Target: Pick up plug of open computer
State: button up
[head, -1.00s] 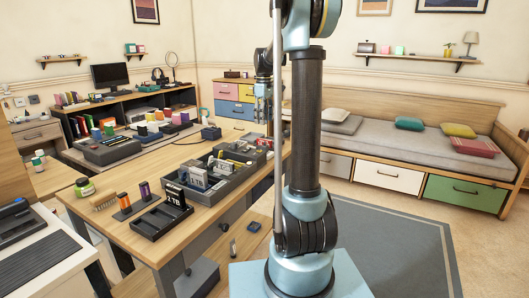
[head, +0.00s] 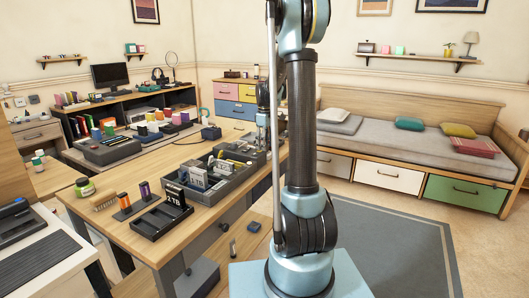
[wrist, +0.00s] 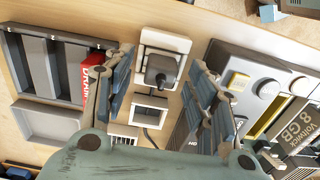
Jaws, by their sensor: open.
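In the wrist view, a dark plug (wrist: 160,70) sits in a white square socket plate, with a dark cable below it. My gripper (wrist: 160,62) is open, with one blue-grey finger on each side of the plug. Neither finger visibly touches the plug. In the head view, my gripper (head: 262,140) is low over the far right end of the wooden table, partly hidden by my arm. The plug cannot be made out there.
In the wrist view, a grey compartment tray (wrist: 68,118) and a red box (wrist: 92,72) lie left of the plug. A dark 8 GB module (wrist: 297,122) lies right. In the head view, a grey divided tray (head: 207,196) stands on the table (head: 140,235).

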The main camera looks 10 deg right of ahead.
jog(key=shift+f, duration=0.85)
jog(key=c, duration=1.1)
jog(key=shift+c, duration=0.2)
notch_tip(320, 180, up, 15)
jog(key=shift+f, duration=0.2)
dwell(0.5)
